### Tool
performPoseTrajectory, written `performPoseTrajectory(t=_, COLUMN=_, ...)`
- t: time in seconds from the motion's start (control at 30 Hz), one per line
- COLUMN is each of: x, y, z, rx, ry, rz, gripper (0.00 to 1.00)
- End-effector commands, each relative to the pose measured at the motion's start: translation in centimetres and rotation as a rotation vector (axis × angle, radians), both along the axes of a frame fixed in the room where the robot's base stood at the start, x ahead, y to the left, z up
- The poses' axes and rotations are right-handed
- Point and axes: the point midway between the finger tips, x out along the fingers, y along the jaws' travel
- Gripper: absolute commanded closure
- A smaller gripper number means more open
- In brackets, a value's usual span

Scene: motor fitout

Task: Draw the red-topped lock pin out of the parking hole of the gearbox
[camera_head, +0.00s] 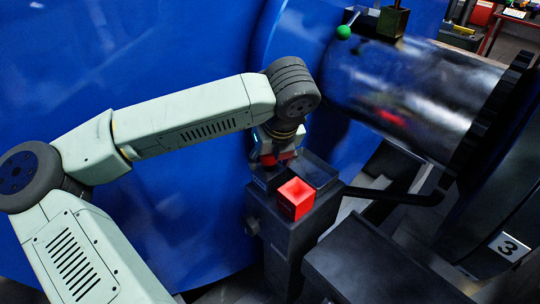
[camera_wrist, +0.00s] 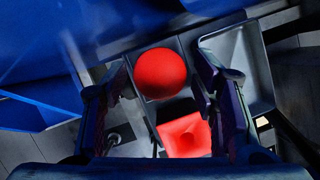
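The pin's round red top (camera_wrist: 161,73) lies between the fingers of my gripper (camera_wrist: 163,88) in the wrist view. The fingers stand apart, one on each side of it, with visible gaps. In the head view my gripper (camera_head: 268,158) points down over the dark stand (camera_head: 290,232), and a bit of red shows beside its fingers. The pin's shank and the parking hole are hidden under the red top. I cannot tell which housing is the gearbox.
A red square open-topped cup (camera_head: 296,198) stands close in front of my gripper; it also shows in the wrist view (camera_wrist: 185,136). A grey tray (camera_head: 322,172) adjoins it. A large blue housing (camera_head: 190,190) is behind. A green-knobbed lever (camera_head: 343,32) and shiny cylinder (camera_head: 410,90) are upper right.

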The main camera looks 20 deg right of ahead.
Motion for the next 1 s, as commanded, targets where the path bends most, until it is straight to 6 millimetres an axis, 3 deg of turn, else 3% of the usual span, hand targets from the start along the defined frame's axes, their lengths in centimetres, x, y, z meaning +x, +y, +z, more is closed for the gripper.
performPoseTrajectory(t=0.77, x=0.0, y=0.01, z=0.03, rx=0.0, ry=0.0, rz=0.0, gripper=1.0)
performPoseTrajectory(t=1.0, x=0.05, y=0.01, z=0.58, rx=0.0, ry=-0.002, rz=0.001, gripper=1.0)
